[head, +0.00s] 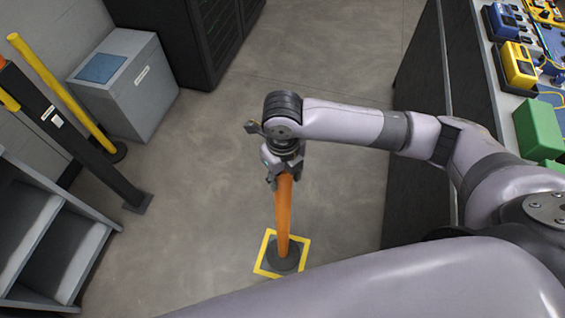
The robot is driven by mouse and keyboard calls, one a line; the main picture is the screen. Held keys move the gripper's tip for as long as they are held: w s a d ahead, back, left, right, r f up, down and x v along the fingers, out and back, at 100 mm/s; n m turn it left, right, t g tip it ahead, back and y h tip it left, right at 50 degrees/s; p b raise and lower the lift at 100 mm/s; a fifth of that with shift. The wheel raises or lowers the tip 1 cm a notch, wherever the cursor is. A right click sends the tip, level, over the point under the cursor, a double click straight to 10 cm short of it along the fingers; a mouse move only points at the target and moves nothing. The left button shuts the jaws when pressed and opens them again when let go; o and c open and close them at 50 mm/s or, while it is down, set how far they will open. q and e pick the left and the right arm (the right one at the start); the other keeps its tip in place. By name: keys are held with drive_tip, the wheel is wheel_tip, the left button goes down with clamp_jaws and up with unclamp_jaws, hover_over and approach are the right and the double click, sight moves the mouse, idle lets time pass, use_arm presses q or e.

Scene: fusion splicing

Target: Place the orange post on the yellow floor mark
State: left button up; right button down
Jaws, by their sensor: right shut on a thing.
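Whether the base touches the floor is hard to tell from above. My right gripper (279,178) is shut on the upper part of the post, and its wrist hides the post's top. My left gripper is not in view.
A workbench (480,50) with tools and a green box (539,130) is at the right. A grey cabinet (140,95), a yellow pole (60,95), a black post (75,140) and grey shelves (50,240) stand at the left. A black rack (175,35) is at the back. The floor around the mark is clear.

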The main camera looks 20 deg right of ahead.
drive_tip(key=shift+w+f, duration=0.1)
drive_tip(key=shift+f, duration=2.2)
drive_tip(key=shift+a+f, duration=0.1)
drive_tip(key=c, duration=1)
unclamp_jaws()
drive_tip(key=shift+f, duration=0.1)
wheel_tip(320, 180, up, 12)
drive_tip(key=shift+r+b, duration=0.15)
drive_tip(key=shift+b, duration=0.3)
